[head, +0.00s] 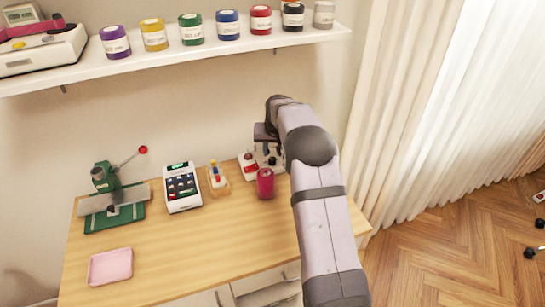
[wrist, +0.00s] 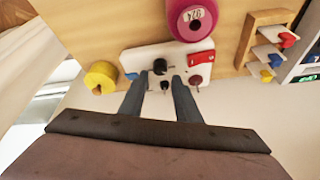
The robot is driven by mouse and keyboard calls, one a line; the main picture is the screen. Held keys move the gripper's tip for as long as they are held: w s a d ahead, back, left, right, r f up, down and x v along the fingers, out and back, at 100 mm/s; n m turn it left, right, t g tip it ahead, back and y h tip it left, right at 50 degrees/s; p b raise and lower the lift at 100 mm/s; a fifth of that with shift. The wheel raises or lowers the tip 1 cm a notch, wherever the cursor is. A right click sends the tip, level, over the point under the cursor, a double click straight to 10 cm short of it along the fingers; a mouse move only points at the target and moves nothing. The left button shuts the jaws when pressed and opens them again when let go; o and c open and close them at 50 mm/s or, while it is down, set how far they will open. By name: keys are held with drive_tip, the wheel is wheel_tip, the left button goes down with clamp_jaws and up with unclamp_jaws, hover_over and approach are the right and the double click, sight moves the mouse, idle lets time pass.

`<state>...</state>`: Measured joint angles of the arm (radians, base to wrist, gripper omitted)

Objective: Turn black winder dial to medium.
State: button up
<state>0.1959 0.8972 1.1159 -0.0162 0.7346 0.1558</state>
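A white winder panel (wrist: 135,58) lies below my gripper in the wrist view, with a black knob (wrist: 159,66) near its middle and a smaller black knob (wrist: 164,86) closer to me. I cannot tell either knob's setting or which is the winder dial. In the head view, a black knob (head: 272,160) shows just below my gripper (head: 267,149). In the wrist view my gripper (wrist: 159,80) is open, its two fingers apart on either side of the smaller black knob. Nothing is held between them. Contact with the panel cannot be told.
A pink spool (head: 265,184) stands just in front of the winder. A yellow spool (wrist: 101,76) is beside the panel. A wooden rack (head: 218,178), a keypad device (head: 182,187) and a green press (head: 112,198) stand leftward. The table's front is mostly clear around a pink tray (head: 110,266).

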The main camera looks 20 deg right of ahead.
sight(272, 159)
drive_tip(key=shift+p+x, duration=0.9)
drive_tip(key=shift+x, duration=2.05)
clamp_jaws()
